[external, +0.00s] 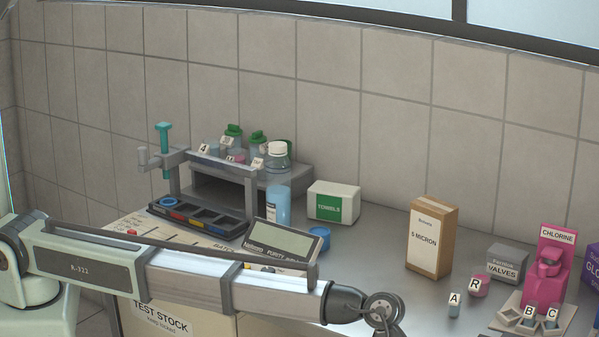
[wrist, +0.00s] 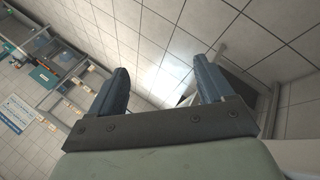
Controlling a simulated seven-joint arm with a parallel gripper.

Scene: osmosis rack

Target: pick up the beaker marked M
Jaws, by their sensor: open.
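In the external view, several small tagged vessels stand on and behind a grey rack. A small pinkish vessel (external: 240,159) there has a tag beside it that may read M, but it is too small to be sure. The rack's bar partly hides it. Vessels tagged A (external: 454,309) and R (external: 479,289) stand at the right, with B and C tags by a pink dispenser. My gripper (wrist: 162,66) shows in the wrist view with its two fingers wide apart and nothing between them. It points at tiled wall, far from the vessels. It is not identifiable in the external view.
The grey rack (external: 215,162) stands at the back left, with a blue bottle (external: 277,205) beside it. A towels box (external: 333,203), a blue cup (external: 318,239), a 6 micron box (external: 431,238) and a pink chlorine dispenser (external: 549,268) stand along the bench. Bare bench (external: 375,250) lies between them.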

